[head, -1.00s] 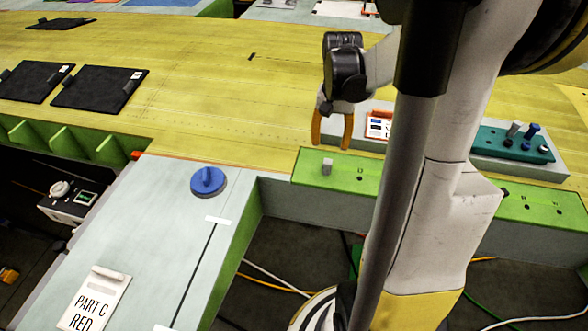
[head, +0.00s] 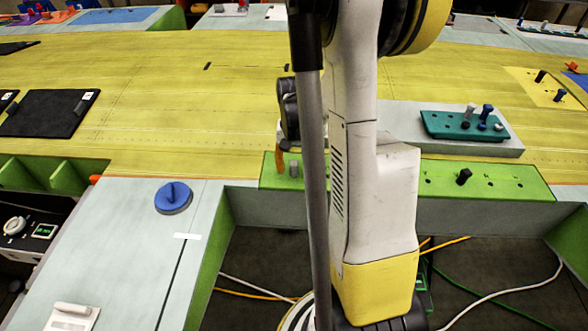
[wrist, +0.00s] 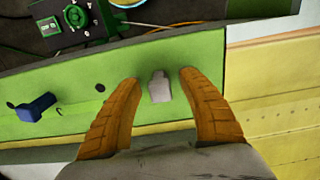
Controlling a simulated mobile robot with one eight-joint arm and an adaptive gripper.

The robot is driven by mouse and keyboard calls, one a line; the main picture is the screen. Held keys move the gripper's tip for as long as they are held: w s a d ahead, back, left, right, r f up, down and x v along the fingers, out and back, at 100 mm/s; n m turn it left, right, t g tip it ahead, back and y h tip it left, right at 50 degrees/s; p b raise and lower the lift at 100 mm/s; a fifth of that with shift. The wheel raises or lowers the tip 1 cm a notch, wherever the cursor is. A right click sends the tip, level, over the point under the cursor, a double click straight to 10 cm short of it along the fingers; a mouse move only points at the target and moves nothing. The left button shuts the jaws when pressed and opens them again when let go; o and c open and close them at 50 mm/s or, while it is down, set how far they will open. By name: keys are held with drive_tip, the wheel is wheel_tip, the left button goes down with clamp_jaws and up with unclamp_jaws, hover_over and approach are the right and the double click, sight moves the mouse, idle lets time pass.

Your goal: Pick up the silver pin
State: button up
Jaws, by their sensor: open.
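The silver pin (head: 294,170) stands on the green strip at the front of the yellow panel, near the strip's left end. In the wrist view the silver pin (wrist: 159,90) shows between my two orange fingertips, with a gap on each side. My gripper (wrist: 159,77) is open and empty around or just above it; the exact height is unclear. In the head view my gripper (head: 281,160) is mostly hidden behind my arm, with one orange finger showing just left of the pin.
A dark blue pin (wrist: 36,107) stands farther along the green strip (head: 525,184), among small holes. A teal block (head: 440,128) holding several pins sits behind. A blue round handle (head: 174,198) lies on the grey surface at left. Cables (head: 490,298) lie on the floor below.

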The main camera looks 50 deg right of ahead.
clamp_jaws()
